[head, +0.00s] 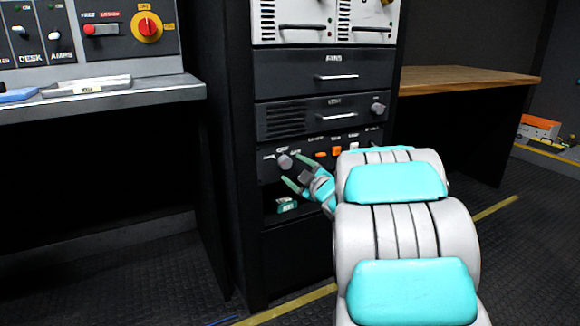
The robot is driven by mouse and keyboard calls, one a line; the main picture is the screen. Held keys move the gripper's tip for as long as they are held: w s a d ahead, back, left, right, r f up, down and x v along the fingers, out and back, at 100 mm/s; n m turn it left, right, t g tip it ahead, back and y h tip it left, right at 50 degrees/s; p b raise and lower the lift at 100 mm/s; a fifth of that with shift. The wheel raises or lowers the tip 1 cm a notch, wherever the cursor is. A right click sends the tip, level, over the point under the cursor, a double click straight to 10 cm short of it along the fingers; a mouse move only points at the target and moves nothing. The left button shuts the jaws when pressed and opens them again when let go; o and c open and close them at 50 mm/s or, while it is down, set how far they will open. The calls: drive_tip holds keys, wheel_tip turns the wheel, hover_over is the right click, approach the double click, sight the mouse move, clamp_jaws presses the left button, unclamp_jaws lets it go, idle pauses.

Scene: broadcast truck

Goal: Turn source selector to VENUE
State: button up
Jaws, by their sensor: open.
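The source selector appears to be the round grey knob (285,162) at the left of the lower rack panel (268,174). Small white labels sit around it, too small to read surely, so I cannot tell which one it points to. My gripper (292,173) is open, with its two green-tipped fingers near the knob, one just right of it and one below. I cannot tell whether a finger touches the knob. My arm comes in from the lower right and hides part of the panel's right side.
The same panel has orange buttons (321,155) and a white switch (353,146). A small green box (286,205) lies in the open bay below. A desk console (100,30) stands left, with a red knob (147,27). A wooden table (460,79) stands right.

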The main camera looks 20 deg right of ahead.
drive_tip(key=shift+s+d, duration=0.1)
drive_tip(key=shift+s, duration=1.8)
drive_tip(key=shift+r, duration=0.15)
drive_tip(key=s+a+f+m+g+p, duration=0.1)
drive_tip(key=s+a+m+g+p, duration=0.2)
drive_tip(key=s, duration=1.1)
drive_tip(key=s+a+f+m+g+p, duration=0.2)
drive_tip(key=s+a+g, duration=0.8)
drive_tip(key=s, duration=0.5)
drive_tip(key=s+a+f+m+g+h+p, duration=0.1)
drive_tip(key=s+a+m+g+p, duration=0.4)
drive_tip(key=s, duration=0.9)
drive_tip(key=a+g, duration=0.1)
drive_tip(key=a, duration=0.1)
drive_tip(key=shift+s+a+f+m, duration=0.2)
drive_tip(key=shift+s+a+m, duration=0.1)
drive_tip(key=shift+s+a, duration=0.1)
drive_tip(key=shift+o, duration=0.4)
drive_tip(key=shift+w, duration=0.1)
